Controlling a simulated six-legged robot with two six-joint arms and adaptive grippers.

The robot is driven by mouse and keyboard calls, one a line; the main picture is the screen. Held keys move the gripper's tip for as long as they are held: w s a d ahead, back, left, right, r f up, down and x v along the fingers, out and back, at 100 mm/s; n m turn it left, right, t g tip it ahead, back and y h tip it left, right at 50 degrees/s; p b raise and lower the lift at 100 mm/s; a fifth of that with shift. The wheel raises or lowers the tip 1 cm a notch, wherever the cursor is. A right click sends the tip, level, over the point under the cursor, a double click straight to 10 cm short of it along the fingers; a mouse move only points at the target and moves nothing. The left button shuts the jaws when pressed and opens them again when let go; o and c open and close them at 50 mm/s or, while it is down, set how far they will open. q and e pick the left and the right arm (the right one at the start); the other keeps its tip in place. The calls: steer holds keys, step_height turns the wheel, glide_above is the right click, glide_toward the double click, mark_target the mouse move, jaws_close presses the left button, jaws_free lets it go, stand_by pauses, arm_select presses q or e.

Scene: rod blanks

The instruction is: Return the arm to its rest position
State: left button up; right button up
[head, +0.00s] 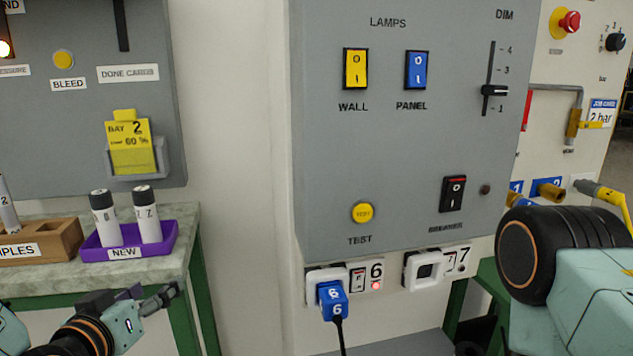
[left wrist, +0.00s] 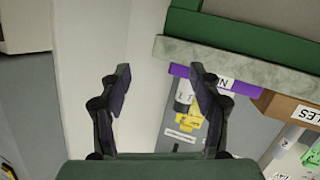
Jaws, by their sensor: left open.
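My left gripper (head: 150,296) is low at the left in the head view, in front of the grey-topped bench (head: 188,250). Its two fingers stand apart in the left wrist view (left wrist: 162,80), with nothing between them. Two white rods with dark caps, one on the left (head: 103,218) and one on the right (head: 147,215), stand upright in the purple tray (head: 128,252) labelled NEW. Another rod (head: 7,205) stands in the wooden block (head: 65,240) at the left edge. My right arm comes in at the right; its gripper is out of the picture.
A grey panel (head: 400,150) with lamp switches, a dim slider and a breaker fills the middle. Below it a blue plug (head: 332,300) sits in socket 6, its cable hanging down. Socket 7 (head: 424,270) is empty. A yellow card (head: 130,148) hangs at the upper left.

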arm_select(q)
steer(key=s+d+f+g, duration=0.1)
steer(key=s+f+g, duration=0.4)
steer(key=f, duration=0.5)
steer(key=s+d+f+g, duration=0.1)
steer(key=s+f+g, duration=0.2)
steer(key=s+f, duration=0.55)
steer(key=s+f+g, duration=0.3)
steer(key=s+f, duration=0.3)
steer(key=s, duration=0.2)
steer(key=s+d+f+m+g+y, duration=0.1)
steer(key=s+f+g, duration=0.3)
steer(key=s, duration=0.5)
step_height(320, 180, down, 3)
steer(key=shift+d+r, duration=0.1)
steer(key=shift+d, duration=0.15)
